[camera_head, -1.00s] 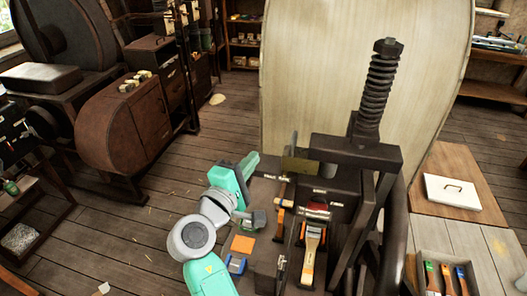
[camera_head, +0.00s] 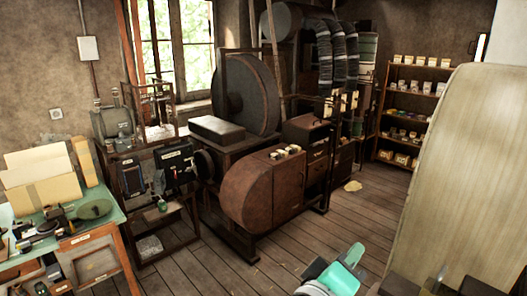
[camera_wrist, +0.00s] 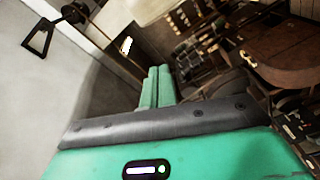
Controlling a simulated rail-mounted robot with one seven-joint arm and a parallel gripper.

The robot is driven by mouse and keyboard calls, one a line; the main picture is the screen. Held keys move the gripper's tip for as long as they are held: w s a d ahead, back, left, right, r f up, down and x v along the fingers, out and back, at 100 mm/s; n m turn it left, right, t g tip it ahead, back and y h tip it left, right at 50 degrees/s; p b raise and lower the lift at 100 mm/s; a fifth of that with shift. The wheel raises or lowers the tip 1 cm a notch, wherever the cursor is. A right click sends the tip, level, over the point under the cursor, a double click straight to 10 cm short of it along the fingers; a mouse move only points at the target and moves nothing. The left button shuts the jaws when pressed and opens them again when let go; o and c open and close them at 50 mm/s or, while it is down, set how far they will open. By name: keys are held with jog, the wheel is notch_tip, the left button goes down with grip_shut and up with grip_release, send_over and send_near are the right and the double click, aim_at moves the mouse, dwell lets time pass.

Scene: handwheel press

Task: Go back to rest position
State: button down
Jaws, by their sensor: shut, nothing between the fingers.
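My gripper (camera_head: 355,253) shows as a teal shape at the bottom of the head view, right of the middle. The picture's lower edge cuts off the rest of my arm. In the wrist view my gripper (camera_wrist: 158,72) points away from the camera, with its two teal fingers side by side and touching. Nothing is held between them, and nothing is seen touching them.
A large pale rounded panel (camera_head: 455,170) stands at the right. A brown machine with a rounded cabinet (camera_head: 262,190) stands left of the middle. A green-topped desk (camera_head: 95,225) is at the lower left. Wooden floor (camera_head: 330,225) lies open between the machine and panel.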

jog(key=s+a+r+m+t+y+p, duration=0.15)
jog(key=s+a+r+t+y, duration=0.35)
jog(key=r, duration=0.5)
jog(key=s+a+r+m+t+y+p, duration=0.1)
jog(key=s+a+r+t+y+p, duration=0.2)
jog(key=s+a+r, duration=0.5)
jog(key=s+a+r+m+t+y+p, duration=0.15)
jog(key=s+a+r+t+y, duration=0.35)
jog(key=r, duration=0.6)
notch_tip(320, 180, down, 42)
jog(key=g+b, duration=0.1)
jog(key=b, duration=4)
jog(key=shift+w+d+r, duration=0.15)
jog(key=shift+w+r, duration=0.05)
jog(key=shift+w, duration=0.1)
